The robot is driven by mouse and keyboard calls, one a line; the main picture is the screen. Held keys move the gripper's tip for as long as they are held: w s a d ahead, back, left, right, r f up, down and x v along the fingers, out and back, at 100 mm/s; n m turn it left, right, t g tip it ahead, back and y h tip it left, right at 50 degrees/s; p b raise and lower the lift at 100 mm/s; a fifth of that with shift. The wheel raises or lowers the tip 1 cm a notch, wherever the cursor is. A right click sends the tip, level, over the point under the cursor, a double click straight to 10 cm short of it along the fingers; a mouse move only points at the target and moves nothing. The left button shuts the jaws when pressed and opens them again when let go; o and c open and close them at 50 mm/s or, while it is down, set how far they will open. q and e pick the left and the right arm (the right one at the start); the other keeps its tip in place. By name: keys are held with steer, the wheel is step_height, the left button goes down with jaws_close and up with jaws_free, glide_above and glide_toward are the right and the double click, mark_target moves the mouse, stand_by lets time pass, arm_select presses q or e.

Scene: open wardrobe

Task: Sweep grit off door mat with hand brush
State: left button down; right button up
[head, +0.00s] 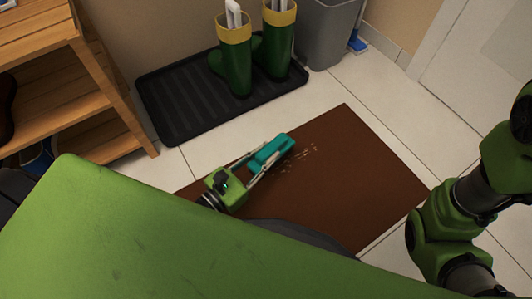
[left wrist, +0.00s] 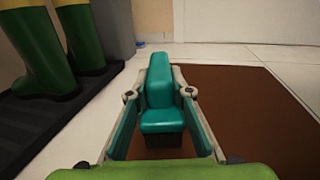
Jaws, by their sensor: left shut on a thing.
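The brown door mat (head: 345,170) lies on the tiled floor; it also fills the right of the left wrist view (left wrist: 255,110). Light grit (head: 298,158) is scattered on the mat just right of the brush. My left gripper (head: 262,160) is shut on the teal hand brush (head: 272,149), low over the mat's back left part. In the left wrist view the brush (left wrist: 160,95) sits between the two fingers, with dark bristles below it. I cannot tell whether the bristles touch the mat. My right arm shows at the right edge, but its gripper is out of view.
A black boot tray (head: 180,110) with green boots (head: 236,65) stands behind the mat. A grey bin (head: 325,35) is at the back. A wooden shelf (head: 100,75) stands at the left. White tiles right of the mat are clear.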

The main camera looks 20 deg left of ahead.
arm_select(q)
steer(key=shift+f+b, duration=2.4)
steer(key=shift+f, duration=0.65)
steer(key=shift+f, duration=1)
steer(key=shift+w, duration=0.1)
steer(key=shift+w+d, duration=0.9)
steer(key=shift+w, duration=0.2)
steer(key=shift+w+d, duration=0.85)
steer(key=shift+w, duration=0.2)
steer(key=shift+w+d+f, duration=0.1)
steer(key=shift+w+d, duration=0.75)
steer(key=shift+w, duration=0.2)
steer(key=shift+w+d+f, duration=0.1)
steer(key=shift+w+d, duration=0.7)
steer(key=shift+w, duration=0.25)
steer(key=shift+w+d+r, duration=0.1)
steer(key=shift+w+d, duration=1)
steer(key=shift+w, duration=0.3)
steer(key=shift+w+d+r, duration=0.1)
steer(key=shift+w+d, duration=1)
steer(key=shift+w, duration=0.3)
steer(key=shift+f, duration=0.1)
steer(key=shift+s+a, duration=0.1)
